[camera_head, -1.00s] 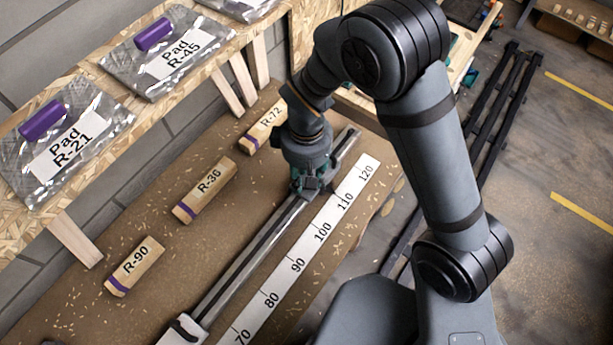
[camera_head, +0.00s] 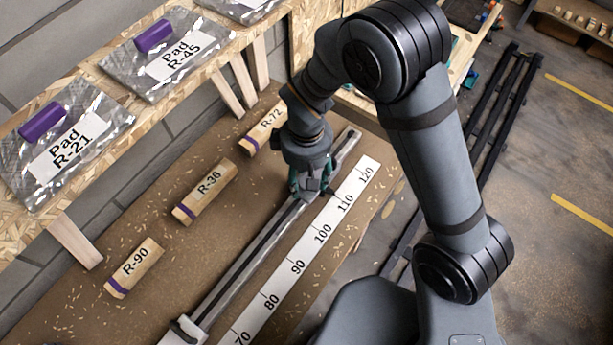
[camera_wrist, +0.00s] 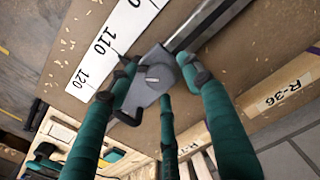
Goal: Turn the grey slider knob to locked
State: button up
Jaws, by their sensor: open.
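My gripper (camera_head: 312,190) is above the far part of the long metal rail (camera_head: 250,248), near the 110 and 120 marks. The wrist view shows its teal fingers (camera_wrist: 160,95) open and spread around a grey slider piece (camera_wrist: 145,95) on the rail. A grey knob (camera_wrist: 153,78) with a small mark on its face shows between the fingers, apart from them as far as I can see. I cannot read whether the mark means locked. In the head view the gripper mostly hides the slider and knob.
A white scale strip (camera_head: 298,263) runs beside the rail. Wooden blocks R-90 (camera_head: 135,268), R-36 (camera_head: 205,192) and R-72 (camera_head: 264,130) lie left of it. A wooden shelf with bagged pads (camera_head: 65,140) stands at the left. A dark end piece (camera_head: 183,331) sits on the rail's near end.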

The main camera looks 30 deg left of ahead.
notch_tip(320, 180, up, 12)
dwell(0.6)
dwell(0.4)
notch_tip(320, 180, down, 12)
jog(key=shift+f, duration=0.1)
dwell(0.4)
jog(key=shift+r, duration=0.2)
